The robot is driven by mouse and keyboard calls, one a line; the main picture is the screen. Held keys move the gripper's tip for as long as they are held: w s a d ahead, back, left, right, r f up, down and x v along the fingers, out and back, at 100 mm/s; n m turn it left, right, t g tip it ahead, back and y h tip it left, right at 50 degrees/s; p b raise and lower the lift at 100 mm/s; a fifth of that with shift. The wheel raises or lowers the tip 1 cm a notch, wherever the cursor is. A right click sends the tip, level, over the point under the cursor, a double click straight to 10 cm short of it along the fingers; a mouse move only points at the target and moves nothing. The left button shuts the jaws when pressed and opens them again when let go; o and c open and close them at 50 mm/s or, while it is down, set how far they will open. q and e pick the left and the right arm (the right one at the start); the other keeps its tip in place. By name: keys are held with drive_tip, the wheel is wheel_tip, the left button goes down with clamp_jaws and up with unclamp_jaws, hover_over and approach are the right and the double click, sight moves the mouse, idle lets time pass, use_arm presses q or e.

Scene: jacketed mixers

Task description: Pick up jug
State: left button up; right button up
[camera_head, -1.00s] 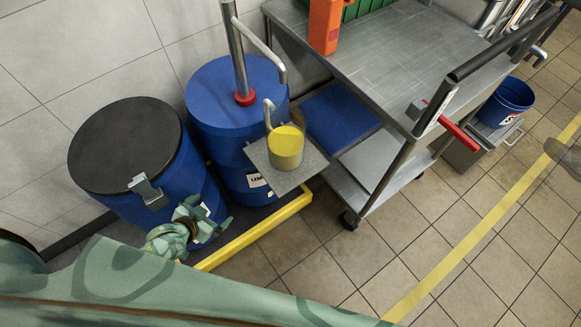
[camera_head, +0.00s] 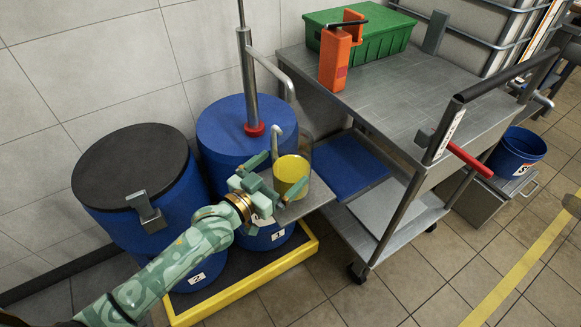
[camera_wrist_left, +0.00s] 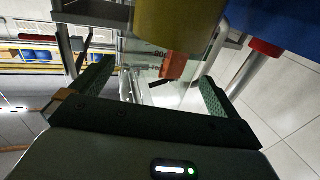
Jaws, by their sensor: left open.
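The jug (camera_head: 292,176) is a clear vessel with yellow contents, standing upright on a small grey plate (camera_head: 318,200) in front of a blue drum. My left gripper (camera_head: 280,172) is open at the jug, with one finger on its far-left side and the other at its near side. In the left wrist view the yellow part of the jug (camera_wrist_left: 178,32) is at the top and clear wall shows between the spread fingers (camera_wrist_left: 154,80). I cannot tell whether the fingers touch it. My right gripper is not in view.
A pump pipe (camera_head: 249,80) with a spout rises from the blue drum (camera_head: 226,118). A black-lidded drum (camera_head: 128,165) stands left, both on a yellow-edged pallet (camera_head: 245,283). A steel trolley (camera_head: 390,105) is close on the right, carrying an orange item (camera_head: 334,62) and green crate (camera_head: 380,35).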

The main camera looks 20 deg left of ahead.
sight(303, 146)
use_arm(q)
drive_tip(key=shift+w+d, duration=0.15)
drive_tip(key=shift+w, duration=0.2)
drive_tip(key=b+x, duration=0.1)
drive_tip(key=x, duration=0.1)
drive_tip(key=b+x, duration=0.1)
drive_tip(key=x, duration=0.1)
drive_tip(key=shift+w+b, duration=0.3)
drive_tip(key=shift+w, duration=0.25)
drive_tip(key=shift+r, duration=0.15)
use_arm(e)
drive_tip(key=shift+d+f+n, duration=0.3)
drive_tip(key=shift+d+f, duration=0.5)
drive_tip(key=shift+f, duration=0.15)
use_arm(q)
drive_tip(key=c, duration=1.4)
drive_tip(key=shift+r, duration=0.15)
drive_tip(key=shift+c, duration=0.7)
